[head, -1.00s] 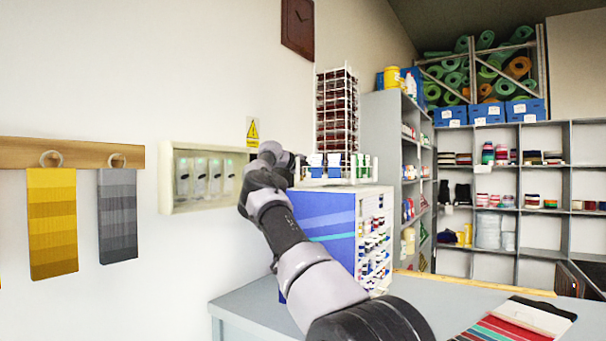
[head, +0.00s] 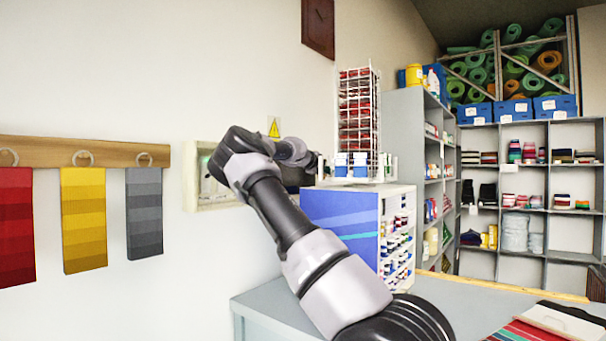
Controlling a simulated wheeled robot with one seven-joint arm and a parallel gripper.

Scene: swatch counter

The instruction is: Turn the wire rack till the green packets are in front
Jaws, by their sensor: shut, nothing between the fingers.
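The white wire rack (head: 378,120) stands upright on top of a cabinet with a blue side. Stacked red packets (head: 356,112) fill the tiers that face me. Blue-and-white packets (head: 350,165) stand at its foot. No green packets show on the visible faces. My arm reaches up from the bottom and bends to the right toward the rack's lower left. My gripper (head: 322,170) is at the rack's lower left, shut and holding nothing. It is small and partly hidden by my arm, and I cannot tell whether it touches the rack.
The cabinet (head: 340,220) stands on a grey counter (head: 270,300). A white wall panel (head: 197,185) is behind my arm. Red, yellow and grey swatches (head: 83,220) hang at the left. Grey shelves (head: 410,130) are close to the right of the rack.

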